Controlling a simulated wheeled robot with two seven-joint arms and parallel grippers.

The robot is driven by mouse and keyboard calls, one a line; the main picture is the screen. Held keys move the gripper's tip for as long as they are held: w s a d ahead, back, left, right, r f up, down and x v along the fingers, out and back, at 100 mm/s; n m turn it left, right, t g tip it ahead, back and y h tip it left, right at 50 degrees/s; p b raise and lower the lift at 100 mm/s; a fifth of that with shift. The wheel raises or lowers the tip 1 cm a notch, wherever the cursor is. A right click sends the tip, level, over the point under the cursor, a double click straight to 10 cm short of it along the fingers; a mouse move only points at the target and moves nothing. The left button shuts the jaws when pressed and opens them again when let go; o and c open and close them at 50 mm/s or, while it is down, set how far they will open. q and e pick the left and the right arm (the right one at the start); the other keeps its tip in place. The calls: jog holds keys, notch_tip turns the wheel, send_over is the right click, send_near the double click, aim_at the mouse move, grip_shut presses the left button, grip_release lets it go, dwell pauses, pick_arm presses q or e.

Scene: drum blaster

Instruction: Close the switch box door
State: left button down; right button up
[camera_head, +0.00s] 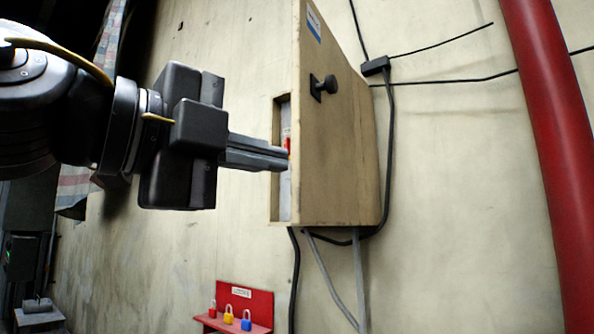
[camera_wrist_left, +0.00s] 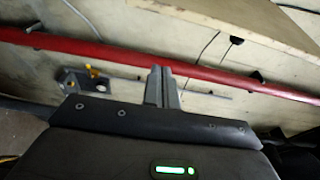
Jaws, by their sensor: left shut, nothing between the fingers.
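The switch box (camera_head: 275,200) is mounted on the wall, right of centre in the head view. Its beige door (camera_head: 345,150), with a black knob (camera_head: 324,86), stands open and angled out from the wall. A strip of the box inside, with a small red part, shows at the door's left edge. My left gripper (camera_head: 286,159) is shut and empty, reaching from the left. Its fingertips overlap the opening beside the door's left edge; I cannot tell whether they touch. The closed fingers also show in the left wrist view (camera_wrist_left: 161,70). My right gripper is not in view.
A red pipe (camera_head: 550,130) runs down the right side and crosses the wrist view (camera_wrist_left: 100,54). Black cables (camera_head: 388,150) hang behind the door. A red rack (camera_head: 258,302) with small padlocks is below. The wall between door and pipe is mostly clear.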

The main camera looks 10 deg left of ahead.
aim_at(299, 172)
pick_arm(q)
jog(key=w+d+p, duration=0.1)
jog(key=w+p, duration=0.1)
jog(key=w, duration=0.1)
jog(key=w+d+p, duration=0.1)
jog(key=w+p, duration=0.2)
jog(key=w+d+p, duration=0.1)
jog(key=w+p, duration=0.1)
jog(key=shift+w+r, duration=0.3)
jog(key=shift+w, duration=0.1)
jog(key=shift+a+f+p, duration=0.1)
jog(key=shift+a+p, duration=0.2)
jog(key=shift+a, duration=0.2)
jog(key=shift+w+d, duration=0.15)
jog(key=shift+d, duration=0.15)
